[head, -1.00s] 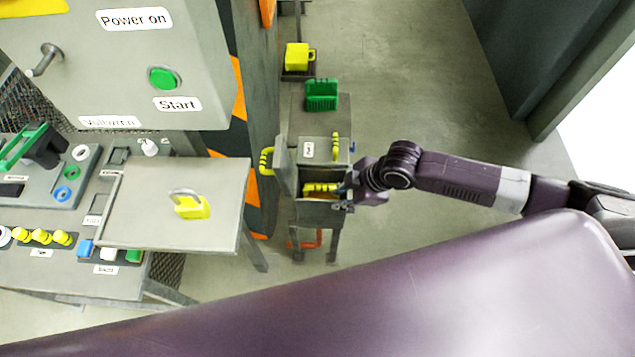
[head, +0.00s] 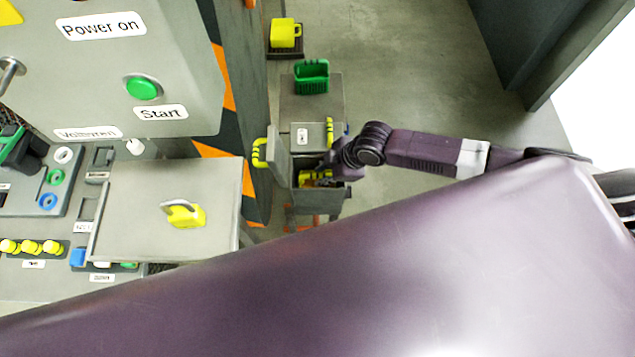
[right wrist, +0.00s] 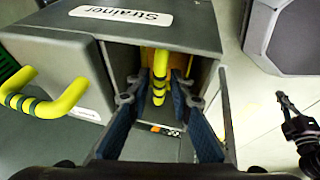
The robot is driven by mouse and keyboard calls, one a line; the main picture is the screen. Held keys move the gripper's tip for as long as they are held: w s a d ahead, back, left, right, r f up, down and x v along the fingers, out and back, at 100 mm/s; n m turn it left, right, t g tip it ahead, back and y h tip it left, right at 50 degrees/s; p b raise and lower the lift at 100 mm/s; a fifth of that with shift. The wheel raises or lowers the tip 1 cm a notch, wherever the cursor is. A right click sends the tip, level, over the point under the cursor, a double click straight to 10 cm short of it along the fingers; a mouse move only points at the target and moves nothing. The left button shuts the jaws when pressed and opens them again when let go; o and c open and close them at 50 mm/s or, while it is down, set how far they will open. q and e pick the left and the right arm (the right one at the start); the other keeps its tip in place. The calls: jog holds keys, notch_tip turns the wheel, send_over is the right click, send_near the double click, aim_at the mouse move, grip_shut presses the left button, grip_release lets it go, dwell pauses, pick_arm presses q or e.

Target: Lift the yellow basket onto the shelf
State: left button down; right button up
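My right gripper (right wrist: 157,92) is open at the box opening, with one blue-padded finger on each side of the handle and gaps between. In the head view, my right gripper (head: 322,174) partly covers the opening. A yellow container (head: 285,34) stands on a dark stand farther back. My left gripper is not in view.
The box's door, with a yellow handle (head: 260,152), stands open at its left. A green basket (head: 311,76) sits on the surface behind the box. A control desk with a grey panel (head: 150,225) is at the left. The floor (head: 410,60) at the back right is clear.

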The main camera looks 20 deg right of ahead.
jog(key=shift+x, duration=0.95)
grip_shut()
jog(key=shift+r, duration=0.1)
